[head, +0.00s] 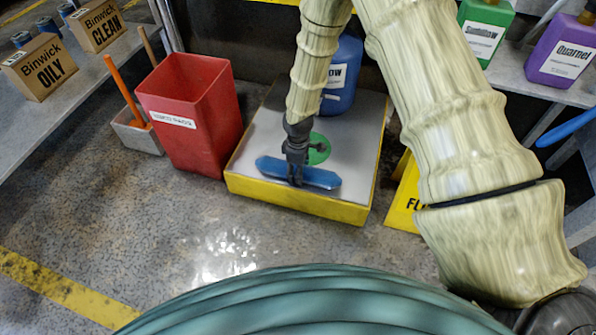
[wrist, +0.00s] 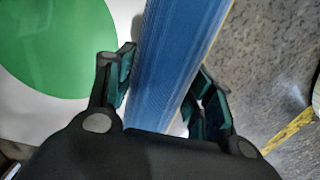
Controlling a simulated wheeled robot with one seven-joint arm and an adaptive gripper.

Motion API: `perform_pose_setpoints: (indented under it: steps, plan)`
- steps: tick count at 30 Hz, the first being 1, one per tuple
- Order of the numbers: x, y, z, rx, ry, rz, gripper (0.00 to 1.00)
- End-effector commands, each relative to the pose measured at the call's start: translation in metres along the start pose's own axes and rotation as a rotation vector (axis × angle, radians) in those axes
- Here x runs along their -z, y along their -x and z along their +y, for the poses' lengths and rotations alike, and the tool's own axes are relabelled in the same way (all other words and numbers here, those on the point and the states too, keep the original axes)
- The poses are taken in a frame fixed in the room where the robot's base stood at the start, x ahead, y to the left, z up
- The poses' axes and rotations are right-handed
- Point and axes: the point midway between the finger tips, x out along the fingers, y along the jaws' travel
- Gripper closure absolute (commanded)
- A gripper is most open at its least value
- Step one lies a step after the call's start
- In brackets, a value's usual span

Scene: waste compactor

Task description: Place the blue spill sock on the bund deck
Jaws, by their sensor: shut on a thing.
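The blue spill sock (head: 318,178) lies lengthwise across my gripper (head: 296,180), near the front edge of the bund deck. My gripper is shut on the sock around its middle; the sock also fills the middle of the wrist view (wrist: 178,60), between the fingers (wrist: 160,98). The bund deck (head: 358,165) is a low platform with a grey-white top and yellow sides. A green disc (head: 320,150) on its top shows just behind the sock. I cannot tell whether the sock touches the deck.
A blue container (head: 345,75) stands at the deck's back, partly behind my arm. A red bin (head: 195,115) stands left of the deck, and a yellow floor sign (head: 402,205) right of it. Benches with boxes and jugs flank the scene. Floor in front is clear.

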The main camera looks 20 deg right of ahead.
Motion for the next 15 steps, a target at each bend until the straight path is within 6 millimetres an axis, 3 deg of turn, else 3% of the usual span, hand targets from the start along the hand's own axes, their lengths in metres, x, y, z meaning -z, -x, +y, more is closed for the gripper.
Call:
perform_pose_setpoints:
  steps: [5, 6, 9, 15]
  plan:
    - [-0.0001, -0.0021, -0.0001, 0.000, 0.000, 0.000, 0.78]
    - [-0.0002, -0.0025, -0.0001, 0.000, 0.000, 0.000, 0.44]
    - [-0.0002, -0.0025, -0.0001, 0.000, 0.000, 0.000, 0.26]
    - [-0.0002, -0.0026, -0.0001, 0.000, 0.000, 0.000, 0.26]
